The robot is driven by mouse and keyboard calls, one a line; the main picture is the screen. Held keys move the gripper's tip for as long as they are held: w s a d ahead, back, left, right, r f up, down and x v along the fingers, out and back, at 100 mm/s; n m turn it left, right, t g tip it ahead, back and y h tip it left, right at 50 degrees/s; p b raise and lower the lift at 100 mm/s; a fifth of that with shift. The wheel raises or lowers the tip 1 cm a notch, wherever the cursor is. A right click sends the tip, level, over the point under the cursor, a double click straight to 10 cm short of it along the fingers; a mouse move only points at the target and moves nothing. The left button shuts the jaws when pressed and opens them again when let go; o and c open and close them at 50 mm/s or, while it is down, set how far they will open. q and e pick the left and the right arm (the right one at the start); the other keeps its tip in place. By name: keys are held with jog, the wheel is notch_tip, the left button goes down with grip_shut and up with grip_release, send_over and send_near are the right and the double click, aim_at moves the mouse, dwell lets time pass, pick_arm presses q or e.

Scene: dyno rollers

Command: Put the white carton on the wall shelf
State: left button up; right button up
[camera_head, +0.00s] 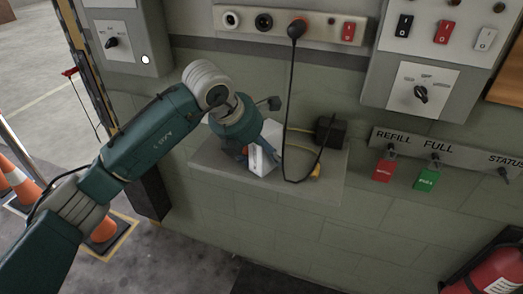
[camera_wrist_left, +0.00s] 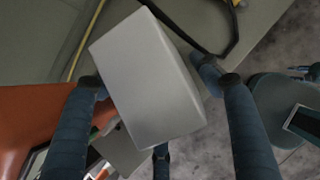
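The white carton (camera_head: 262,160) is at the grey wall shelf (camera_head: 318,182) in the head view, near its left part. I cannot tell whether its base touches the shelf. My left gripper (camera_head: 255,152) is at the carton, coming from the upper left and hiding part of it. In the left wrist view the carton (camera_wrist_left: 150,80) lies between the blue fingers of my left gripper (camera_wrist_left: 150,78). The left fingertip meets the carton's edge; the right fingertip is very close to its side, and contact is unclear. My right gripper is not in view.
A black plug box (camera_head: 330,130) and a hanging black cable (camera_head: 287,150) are beside the carton, with a yellow cable near them. A socket strip (camera_head: 290,24) is above. Red (camera_head: 383,170) and green (camera_head: 427,179) tags hang at right. The shelf's right front is bare.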

pick_arm(q)
jog(key=shift+r, duration=0.25)
jog(key=shift+a+r, duration=0.15)
jog(key=shift+r, duration=0.05)
jog(key=b+v, duration=0.2)
jog(key=v, duration=0.9)
jog(key=shift+r, duration=0.25)
jog(key=shift+s, duration=0.15)
